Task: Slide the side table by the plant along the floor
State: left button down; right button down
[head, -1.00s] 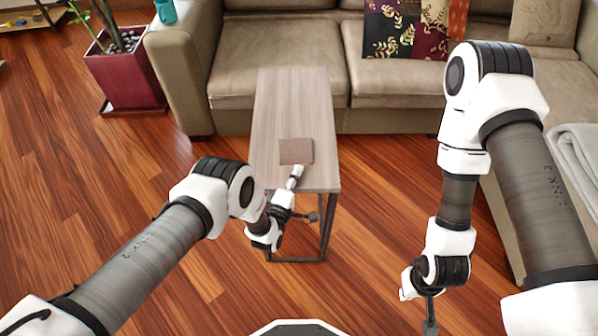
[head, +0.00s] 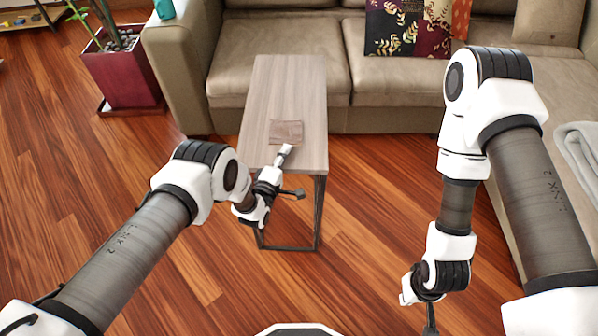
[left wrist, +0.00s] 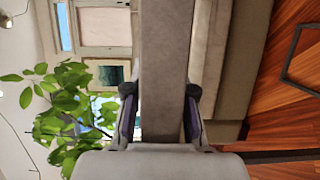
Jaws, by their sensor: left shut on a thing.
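The side table (head: 262,100) has a long wood-grain top on a thin dark metal frame. In the left wrist view the tabletop (left wrist: 165,60) runs between the two fingers (left wrist: 160,118). The plant (head: 112,35) stands in a dark red pot left of the sofa; its leaves (left wrist: 70,105) show in the left wrist view. My right gripper (head: 430,318) hangs low at the right, its fingers partly cut off.
A small brown square item (head: 287,132) lies on the tabletop. The beige sofa (head: 400,90) bounds the back and right, its left arm (head: 180,80) between table and plant. A grey blanket (head: 582,150) lies at the right. The wooden floor (head: 90,190) is clear at the left.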

aim_at(279, 146)
pick_arm(q)
jog(key=shift+w+a+r, duration=0.15)
jog(key=shift+w+a, duration=0.3)
jog(key=shift+w, duration=0.25)
jog(key=shift+w+r, duration=0.1)
jog(key=shift+w, duration=0.1)
jog(key=shift+w+a+b, duration=0.4)
jog(key=shift+w+b, duration=0.1)
jog(key=shift+b, duration=0.35)
jog(key=w+b, duration=0.1)
jog(key=w+a, duration=0.1)
jog(key=w+b, duration=0.1)
jog(key=shift+w+a+b, duration=0.1)
jog(key=shift+a+b, duration=0.25)
jog(key=shift+w+a, duration=0.15)
jog(key=shift+w, duration=0.25)
